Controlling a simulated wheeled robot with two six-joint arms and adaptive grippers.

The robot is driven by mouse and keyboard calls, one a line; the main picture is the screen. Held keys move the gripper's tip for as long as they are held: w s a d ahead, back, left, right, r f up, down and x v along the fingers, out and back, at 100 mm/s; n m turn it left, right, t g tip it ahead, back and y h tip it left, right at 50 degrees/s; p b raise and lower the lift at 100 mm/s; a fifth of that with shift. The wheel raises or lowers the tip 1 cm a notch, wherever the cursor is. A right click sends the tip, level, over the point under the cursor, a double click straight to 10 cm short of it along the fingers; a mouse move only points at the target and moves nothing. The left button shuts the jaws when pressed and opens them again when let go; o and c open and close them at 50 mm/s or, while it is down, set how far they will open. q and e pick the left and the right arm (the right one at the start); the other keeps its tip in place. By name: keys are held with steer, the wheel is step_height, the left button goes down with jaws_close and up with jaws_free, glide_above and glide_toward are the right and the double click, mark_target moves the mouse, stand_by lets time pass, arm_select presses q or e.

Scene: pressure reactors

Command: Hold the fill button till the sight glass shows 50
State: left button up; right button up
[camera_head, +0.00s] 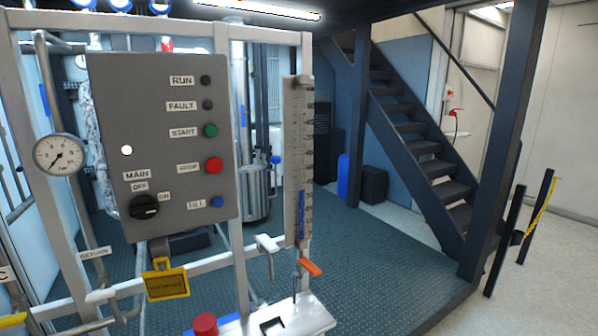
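The blue fill button (217,202) is at the lower right of the grey control panel (120,90), beside a small label. Nothing touches it. The sight glass (297,130) is a tall upright scale to the right of the panel. A blue column (302,215) fills its lower part, with its top clearly below mid-height. The scale's numbers are too small to read surely. Neither of my grippers is in view.
The panel also carries a green start button (211,131), a red button (214,165) and a black main knob (145,206). A pressure gauge (59,154) is at left. An orange lever (310,267) sits below the glass. Stairs (425,147) rise at right.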

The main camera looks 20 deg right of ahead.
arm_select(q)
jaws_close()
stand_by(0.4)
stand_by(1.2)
